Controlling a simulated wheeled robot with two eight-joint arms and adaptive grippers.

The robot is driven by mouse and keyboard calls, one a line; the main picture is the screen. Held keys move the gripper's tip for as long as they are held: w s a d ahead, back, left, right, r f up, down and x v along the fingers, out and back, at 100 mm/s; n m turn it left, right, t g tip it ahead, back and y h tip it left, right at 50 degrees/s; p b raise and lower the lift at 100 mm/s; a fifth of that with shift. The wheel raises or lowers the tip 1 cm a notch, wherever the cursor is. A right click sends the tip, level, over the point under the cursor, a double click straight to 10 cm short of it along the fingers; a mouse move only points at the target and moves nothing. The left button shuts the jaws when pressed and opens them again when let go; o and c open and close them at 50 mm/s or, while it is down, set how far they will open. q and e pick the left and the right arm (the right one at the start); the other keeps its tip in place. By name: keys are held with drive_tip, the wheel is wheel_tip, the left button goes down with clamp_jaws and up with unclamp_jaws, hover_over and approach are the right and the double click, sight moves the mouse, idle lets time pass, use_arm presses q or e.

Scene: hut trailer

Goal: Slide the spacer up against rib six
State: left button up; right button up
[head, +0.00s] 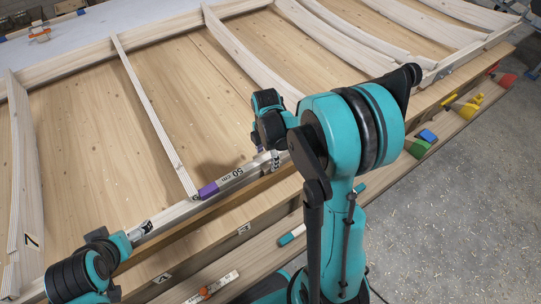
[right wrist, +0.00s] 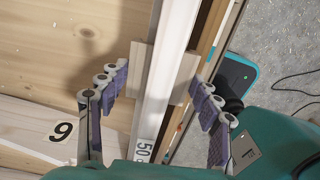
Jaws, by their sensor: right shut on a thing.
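The spacer (head: 238,178) is a pale bar marked 50 cm with a purple left end. It lies along the trailer's near edge. Its 50 mark also shows in the right wrist view (right wrist: 144,150). Rib six (head: 150,113) is the slanting board whose foot is right by the purple end; I cannot tell whether they touch. Its numbered face (right wrist: 35,125) shows in the right wrist view. My right gripper (right wrist: 163,88) is shut on the spacer, with fingers either side of its crosswise wooden block (right wrist: 186,78). My left gripper (head: 128,240) is at lower left; its fingers are unclear.
Rib seven (head: 28,180) stands at the far left. More curved ribs (head: 245,55) stand to the right over the plywood deck (head: 80,120). Green (head: 416,148), yellow (head: 464,107) and red (head: 506,80) pieces lie on the near-side ledge. Grey floor is open at right.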

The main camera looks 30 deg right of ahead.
sight(267, 156)
drive_tip(key=o, duration=1.4)
drive_tip(key=shift+c, duration=0.2)
wheel_tip(267, 156, up, 12)
drive_tip(key=s+a+r+m+t, duration=0.1)
drive_tip(key=s+a+m+t, duration=0.6)
drive_tip(key=m, duration=1.1)
drive_tip(key=s+a, duration=0.2)
drive_tip(key=s, duration=0.2)
drive_tip(key=shift+s+m, duration=0.25)
drive_tip(key=shift+m, duration=0.15)
